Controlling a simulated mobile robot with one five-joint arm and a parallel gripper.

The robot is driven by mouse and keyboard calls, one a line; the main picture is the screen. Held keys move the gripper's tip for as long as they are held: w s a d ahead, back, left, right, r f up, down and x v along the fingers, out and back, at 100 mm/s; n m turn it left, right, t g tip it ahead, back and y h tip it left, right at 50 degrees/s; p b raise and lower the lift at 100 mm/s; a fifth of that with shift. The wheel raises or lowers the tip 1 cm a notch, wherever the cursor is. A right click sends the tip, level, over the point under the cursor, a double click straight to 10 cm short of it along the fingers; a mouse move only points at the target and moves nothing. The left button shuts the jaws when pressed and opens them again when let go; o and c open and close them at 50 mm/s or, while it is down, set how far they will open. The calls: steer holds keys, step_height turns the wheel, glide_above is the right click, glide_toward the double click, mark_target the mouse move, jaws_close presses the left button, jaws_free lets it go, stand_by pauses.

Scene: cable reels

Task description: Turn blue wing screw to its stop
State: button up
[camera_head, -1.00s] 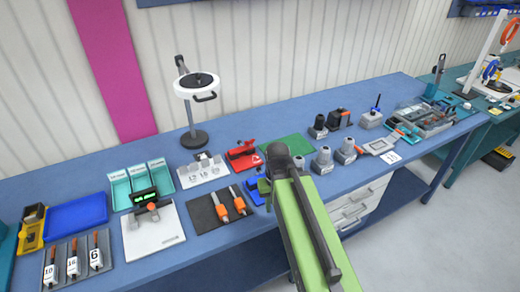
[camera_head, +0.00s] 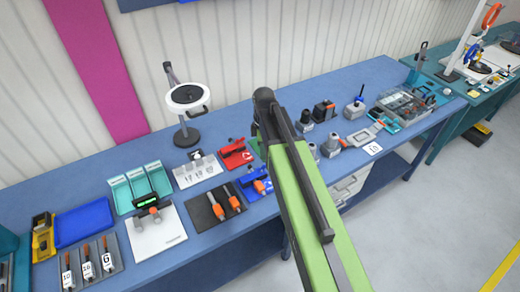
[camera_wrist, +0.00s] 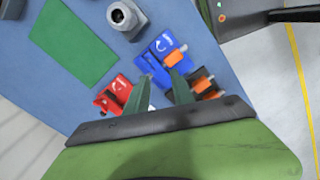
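A blue clamp-like fixture (camera_head: 256,181) stands on the bench, just left of my arm in the head view. Which part is the wing screw is too small to tell. A similar red fixture (camera_wrist: 115,95) stands beside it, also in the head view (camera_head: 236,154). My gripper (camera_wrist: 160,75) has two green fingers spread apart with a gap between them. Its tips appear over the near edge of the blue fixture; contact cannot be told. My arm hides the gripper in the head view.
Orange-handled tools (camera_head: 228,200) lie on a dark mat close to the blue fixture. A green mat (camera_wrist: 73,43) and a grey fitting (camera_wrist: 122,17) are near it. A round lamp stand (camera_head: 187,100) rises behind. Several grey fittings stand right of my arm.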

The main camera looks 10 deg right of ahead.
mark_target(261, 167)
steer(key=w+r+n+p, duration=0.2)
steer(key=w+r+n, duration=0.2)
steer(key=r+n, duration=0.15)
steer(key=f+b, duration=0.5)
steer(key=f, duration=0.1)
steer(key=f+b, duration=1.2)
steer(key=shift+s+f, duration=0.25)
steer(key=shift+s, duration=0.05)
steer(key=shift+r, duration=0.1)
jaws_close()
